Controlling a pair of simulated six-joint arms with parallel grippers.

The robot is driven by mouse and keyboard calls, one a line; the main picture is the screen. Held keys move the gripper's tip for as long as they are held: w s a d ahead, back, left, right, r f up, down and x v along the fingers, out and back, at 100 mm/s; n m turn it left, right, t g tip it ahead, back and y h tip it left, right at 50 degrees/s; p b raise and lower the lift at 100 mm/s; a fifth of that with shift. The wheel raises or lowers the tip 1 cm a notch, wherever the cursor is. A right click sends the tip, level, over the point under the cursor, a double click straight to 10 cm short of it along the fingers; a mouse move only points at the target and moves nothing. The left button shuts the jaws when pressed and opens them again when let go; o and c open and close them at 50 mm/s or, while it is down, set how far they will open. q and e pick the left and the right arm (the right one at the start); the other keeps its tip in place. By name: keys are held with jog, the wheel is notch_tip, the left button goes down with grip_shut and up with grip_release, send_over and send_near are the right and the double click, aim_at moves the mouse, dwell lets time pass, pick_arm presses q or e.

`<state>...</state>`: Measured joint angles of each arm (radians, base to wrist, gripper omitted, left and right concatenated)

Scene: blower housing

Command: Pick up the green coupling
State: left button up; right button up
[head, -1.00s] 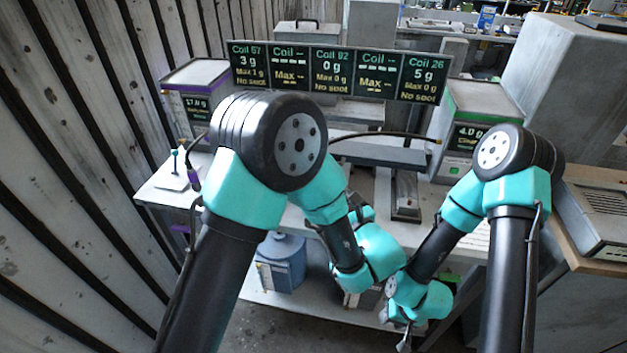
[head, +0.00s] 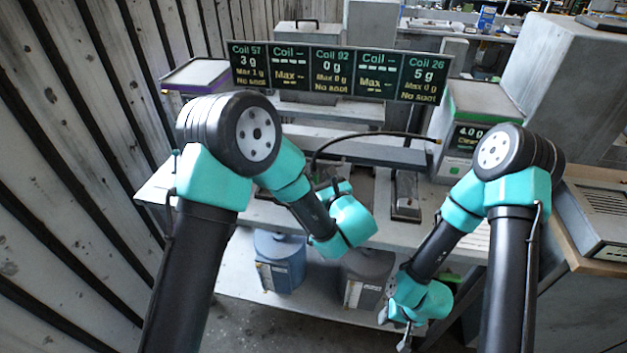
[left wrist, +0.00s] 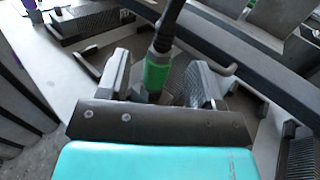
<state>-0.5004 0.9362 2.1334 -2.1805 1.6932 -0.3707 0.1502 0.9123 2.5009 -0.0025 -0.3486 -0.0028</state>
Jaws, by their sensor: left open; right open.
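The green coupling (left wrist: 157,75) sits at the end of a black hose (left wrist: 168,28) in the left wrist view. My left gripper (left wrist: 160,64) is open, with one finger on each side of the coupling and a gap visible to each finger. In the head view the coupling cannot be made out, and my left gripper is mostly hidden behind my teal wrist. The hose (head: 375,134) arches there from the right down to that wrist. My right gripper (head: 395,333) is low at the lower right, away from the coupling, and looks empty.
A display board (head: 340,71) stands across the back. A box with a green-edged lid (head: 484,100) is at the right. A blue canister (head: 280,265) and a grey canister (head: 367,278) stand on the lower shelf. A wooden slatted wall (head: 70,180) bounds the left.

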pick_arm(q)
jog(key=shift+x, duration=2.55)
jog(key=shift+c, duration=0.4)
grip_shut()
notch_tip(320, 180, up, 10)
